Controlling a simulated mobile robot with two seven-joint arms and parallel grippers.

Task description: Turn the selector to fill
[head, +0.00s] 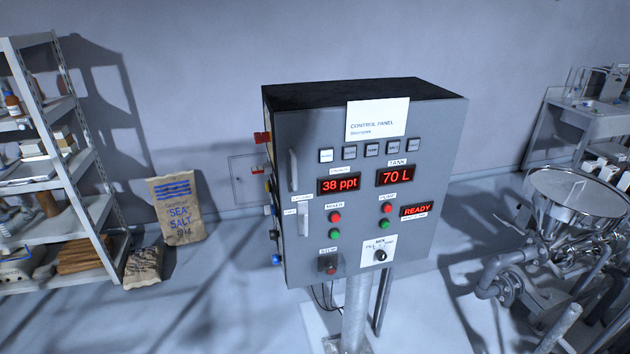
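The selector (380,256) is a small dark knob on a white plate at the lower right of the grey control panel (440,140). The plate carries a "MIX" label at the top and smaller words to either side, the left one looking like "FILL". The knob's pointer is too small to read surely. The panel stands upright on a metal post in the middle of the head view. Neither of my grippers shows in this view.
The panel also has red and green buttons, a stop button (330,265) and displays reading 38 ppt, 70 L and READY. A shelf rack (60,150) and salt sacks (176,210) stand left. A steel hopper (580,195) with pipes stands right.

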